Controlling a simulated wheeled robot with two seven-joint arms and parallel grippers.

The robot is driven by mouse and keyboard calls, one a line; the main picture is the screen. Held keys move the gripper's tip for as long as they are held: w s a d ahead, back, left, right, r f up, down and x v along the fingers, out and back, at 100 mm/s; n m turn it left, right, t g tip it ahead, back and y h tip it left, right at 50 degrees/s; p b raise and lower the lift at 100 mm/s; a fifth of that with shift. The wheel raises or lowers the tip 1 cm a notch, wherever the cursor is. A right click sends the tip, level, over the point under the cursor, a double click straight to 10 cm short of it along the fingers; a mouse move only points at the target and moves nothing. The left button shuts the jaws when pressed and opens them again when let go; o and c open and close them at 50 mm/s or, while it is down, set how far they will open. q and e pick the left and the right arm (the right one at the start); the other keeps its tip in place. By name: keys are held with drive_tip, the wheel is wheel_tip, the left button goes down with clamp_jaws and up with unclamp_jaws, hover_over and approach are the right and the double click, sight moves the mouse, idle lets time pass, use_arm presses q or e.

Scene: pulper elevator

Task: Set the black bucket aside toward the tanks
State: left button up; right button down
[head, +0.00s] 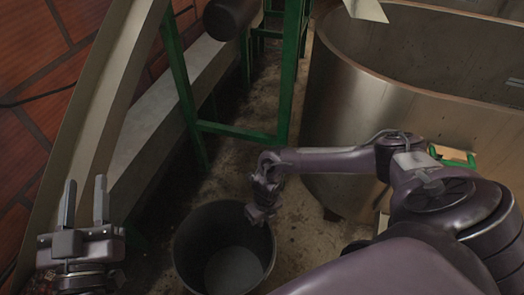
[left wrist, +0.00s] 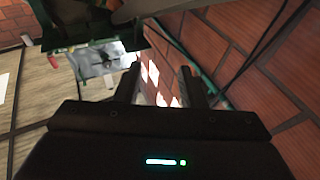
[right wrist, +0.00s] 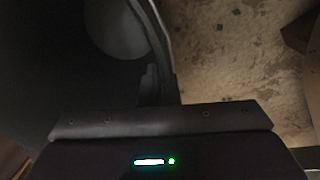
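The black bucket (head: 190,240) is in the lower middle of the head view, upright and open at the top, and it looks empty. My right gripper (head: 262,212) is at the right side of its rim. In the right wrist view the fingers (right wrist: 158,85) are close together on the bucket's rim (right wrist: 152,30). I cannot tell whether the bucket touches the floor. A large metal tank (head: 345,110) stands at the right of the head view. My left gripper (head: 85,205) is open and empty at the lower left, away from the bucket; its spread fingers show in the left wrist view (left wrist: 162,88).
A green metal frame (head: 240,131) stands on the dirty floor beyond the bucket. A pale ledge (head: 150,130) and a brick wall (head: 35,60) run along the left. A dark cylinder (head: 230,15) is at the top. Some bare floor (head: 305,225) lies between bucket and tank.

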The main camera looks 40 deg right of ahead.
drive_tip(key=c, duration=1.7)
unclamp_jaws()
use_arm(q)
drive_tip(key=shift+r, duration=0.35)
use_arm(e)
drive_tip(key=shift+r, duration=0.1)
